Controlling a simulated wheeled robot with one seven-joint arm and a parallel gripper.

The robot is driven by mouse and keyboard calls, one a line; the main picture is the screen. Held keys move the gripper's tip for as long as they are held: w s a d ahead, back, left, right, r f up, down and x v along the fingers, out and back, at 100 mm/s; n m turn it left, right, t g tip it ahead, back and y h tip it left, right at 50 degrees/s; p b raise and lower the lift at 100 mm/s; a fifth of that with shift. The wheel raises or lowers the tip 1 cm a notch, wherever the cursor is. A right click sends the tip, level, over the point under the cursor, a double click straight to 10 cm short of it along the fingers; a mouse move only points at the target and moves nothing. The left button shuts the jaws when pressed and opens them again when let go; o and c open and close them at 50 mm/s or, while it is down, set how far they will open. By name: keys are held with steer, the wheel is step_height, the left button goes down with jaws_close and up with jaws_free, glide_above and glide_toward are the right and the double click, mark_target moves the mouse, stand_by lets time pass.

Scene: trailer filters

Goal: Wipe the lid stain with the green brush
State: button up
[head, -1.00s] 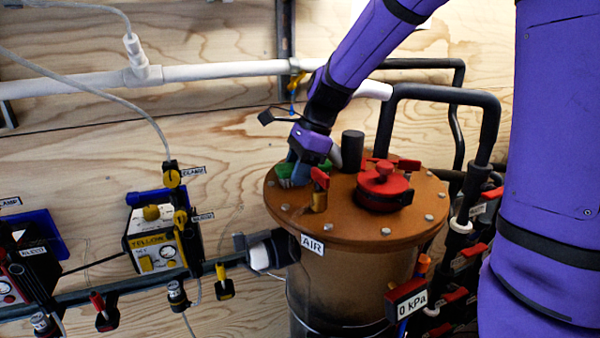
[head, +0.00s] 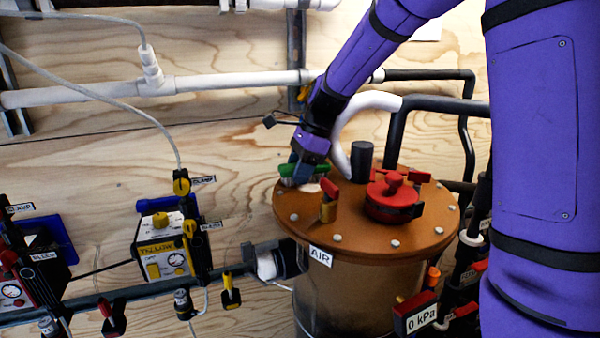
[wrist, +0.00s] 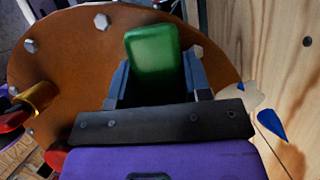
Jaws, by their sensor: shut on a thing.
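The green brush (head: 290,169) is held by my gripper (head: 303,174) at the left back part of the orange-brown lid (head: 345,221). In the wrist view the brush's green block (wrist: 153,50) sits between the two fingers of my gripper (wrist: 155,78), with the lid (wrist: 75,75) behind it. Pale bristles show under the green block in the head view, at or close to the lid surface; I cannot tell whether they touch.
On the lid stand a red cap (head: 393,197), a red-handled brass valve (head: 329,201) and a black post (head: 361,160). A white pipe (head: 220,82) runs along the wooden wall behind.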

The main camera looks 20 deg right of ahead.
mark_target(307, 196)
steer(key=shift+s+d+f, duration=0.1)
steer(key=shift+d, duration=0.05)
steer(key=shift+s+f, duration=0.1)
steer(key=shift+s, duration=0.7)
steer(key=shift+c, duration=0.7)
steer(key=shift+s+f, duration=0.2)
steer(key=shift+s, duration=0.95)
steer(key=shift+s+r, duration=0.1)
steer(key=shift+s, duration=1.65)
steer(key=shift+r, duration=0.1)
steer(key=shift+w, duration=0.2)
steer(key=shift+w+r, duration=0.2)
steer(key=shift+w, duration=1.65)
